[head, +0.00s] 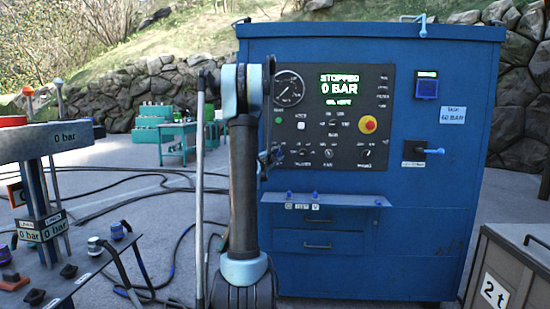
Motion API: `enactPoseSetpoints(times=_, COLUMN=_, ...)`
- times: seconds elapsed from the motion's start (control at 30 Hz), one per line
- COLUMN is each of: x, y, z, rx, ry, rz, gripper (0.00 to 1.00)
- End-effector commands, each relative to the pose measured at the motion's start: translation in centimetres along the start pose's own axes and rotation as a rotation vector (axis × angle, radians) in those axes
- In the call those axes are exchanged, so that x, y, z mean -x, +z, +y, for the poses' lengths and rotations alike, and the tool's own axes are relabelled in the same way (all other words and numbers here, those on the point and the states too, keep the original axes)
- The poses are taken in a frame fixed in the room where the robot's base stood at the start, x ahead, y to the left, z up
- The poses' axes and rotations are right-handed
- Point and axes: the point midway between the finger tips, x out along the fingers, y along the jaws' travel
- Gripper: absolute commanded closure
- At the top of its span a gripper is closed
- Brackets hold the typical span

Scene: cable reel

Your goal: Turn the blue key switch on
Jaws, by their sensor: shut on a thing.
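My gripper (269,160) is small and dark in the head view, partly behind my upright arm. It is at the left edge of the dark control panel (345,80) on the blue cabinet, level with the lower row of switches. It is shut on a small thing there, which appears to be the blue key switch. The fingers and arm hide most of it, so its turn position cannot be told. The panel display (353,84) reads "STOPPED" and "0 BAR".
A red emergency button (368,124) sits on the panel. A blue-handled lever (434,151) is on the cabinet's right. A narrow shelf (350,200) juts out below the panel. A grey crate (515,260) stands right, and a valve stand (50,140) left. Hoses cross the floor.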

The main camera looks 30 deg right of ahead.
Motion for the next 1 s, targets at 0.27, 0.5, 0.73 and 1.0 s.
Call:
enactPoseSetpoints(times=0.27, x=0.1, y=-0.1, z=0.1, rx=-0.001, ry=0.001, rz=0.002, gripper=0.46)
enactPoseSetpoints(times=0.5, x=0.1, y=-0.1, z=0.1, rx=0.0, ry=0.0, rz=0.001, gripper=0.46)
enactPoseSetpoints(times=0.73, x=2.1, y=0.0, z=0.1, rx=0.0, ry=0.0, rz=0.0, gripper=0.46)
enactPoseSetpoints(times=1.0, x=7.4, y=0.1, z=0.1, rx=0.0, ry=0.0, rz=-0.001, gripper=0.46)
